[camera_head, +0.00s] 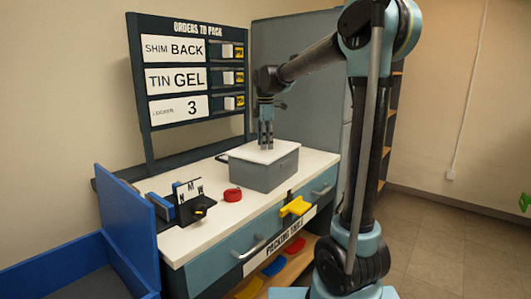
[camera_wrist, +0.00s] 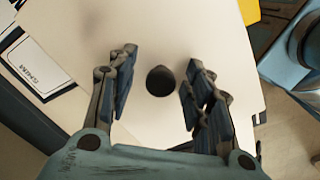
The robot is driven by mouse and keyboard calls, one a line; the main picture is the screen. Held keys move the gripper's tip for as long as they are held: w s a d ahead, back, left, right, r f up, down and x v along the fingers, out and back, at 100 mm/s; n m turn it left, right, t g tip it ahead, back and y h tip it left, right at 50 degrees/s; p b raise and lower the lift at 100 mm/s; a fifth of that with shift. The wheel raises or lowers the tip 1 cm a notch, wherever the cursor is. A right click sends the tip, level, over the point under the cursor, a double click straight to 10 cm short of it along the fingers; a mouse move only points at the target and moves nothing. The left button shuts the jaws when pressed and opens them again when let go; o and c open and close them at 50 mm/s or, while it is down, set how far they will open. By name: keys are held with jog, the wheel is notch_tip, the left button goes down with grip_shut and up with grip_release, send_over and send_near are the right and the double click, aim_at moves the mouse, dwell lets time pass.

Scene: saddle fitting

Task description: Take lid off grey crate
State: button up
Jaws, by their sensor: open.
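The grey crate (camera_head: 268,175) stands on the white bench top with its pale lid (camera_head: 250,152) lying on top. In the wrist view the lid (camera_wrist: 180,30) fills the middle, with a dark round knob (camera_wrist: 161,80) on it. My gripper (camera_head: 266,143) is over the lid, pointing down. In the wrist view my gripper (camera_wrist: 155,90) is open, with one finger on each side of the knob and a gap to both. The knob is hidden behind the fingers in the head view.
A yellow piece (camera_head: 296,206) is at the front edge. An order board (camera_head: 188,75) stands behind, and a blue bin (camera_head: 125,235) is at left.

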jog(key=shift+f, duration=0.1)
jog(key=shift+c, duration=0.6)
grip_shut()
